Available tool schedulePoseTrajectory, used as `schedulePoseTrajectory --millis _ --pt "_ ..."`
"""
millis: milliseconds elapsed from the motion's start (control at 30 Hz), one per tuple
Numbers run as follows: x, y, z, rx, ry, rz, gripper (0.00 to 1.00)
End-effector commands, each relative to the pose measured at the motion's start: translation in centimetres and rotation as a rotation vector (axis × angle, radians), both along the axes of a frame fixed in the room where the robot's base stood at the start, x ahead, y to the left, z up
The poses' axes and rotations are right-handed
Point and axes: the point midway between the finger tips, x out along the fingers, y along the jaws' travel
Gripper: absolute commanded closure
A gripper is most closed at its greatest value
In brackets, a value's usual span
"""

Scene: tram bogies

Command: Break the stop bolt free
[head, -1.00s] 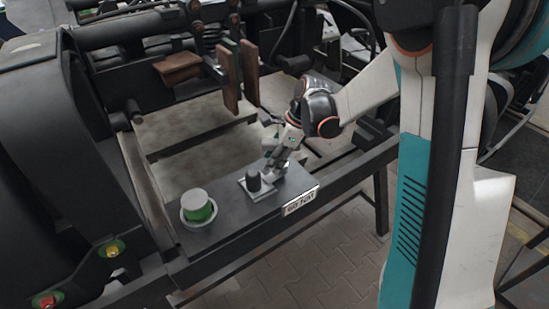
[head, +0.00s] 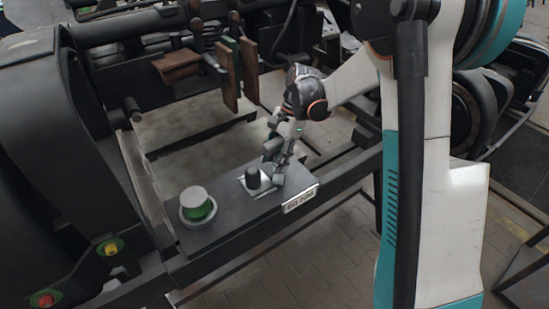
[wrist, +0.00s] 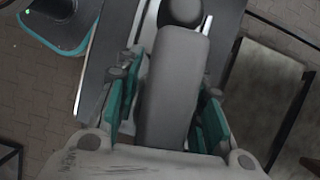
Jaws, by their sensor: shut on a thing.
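A dark upright bolt-like knob (head: 252,178) stands on a small pale plate on the dark beam. It may be the stop bolt; its round dark top also shows in the wrist view (wrist: 181,12). My gripper (head: 276,158) is just right of it, low over the beam. In the wrist view, my teal-padded gripper (wrist: 165,115) is shut on a long grey bar (wrist: 173,85). The bar's far end reaches the dark knob. I cannot tell how the bar and knob join, as the bar hides the contact.
A green cylinder with a pale cap (head: 197,204) stands left on the same beam (head: 235,222). A white label (head: 300,199) is on the beam's front edge. Brown blocks (head: 228,75) hang behind. Yellow (head: 111,248) and red (head: 42,299) buttons are at lower left.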

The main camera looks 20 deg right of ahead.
Motion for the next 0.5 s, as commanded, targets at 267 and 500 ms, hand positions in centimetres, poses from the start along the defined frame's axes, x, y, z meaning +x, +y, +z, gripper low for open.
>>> schedulePoseTrajectory --millis 267,500 --pt "0.0 0.0 0.1 0.0 0.001 0.009 1.0" --pt "-0.1 0.0 1.2 0.0 0.0 0.008 1.0"
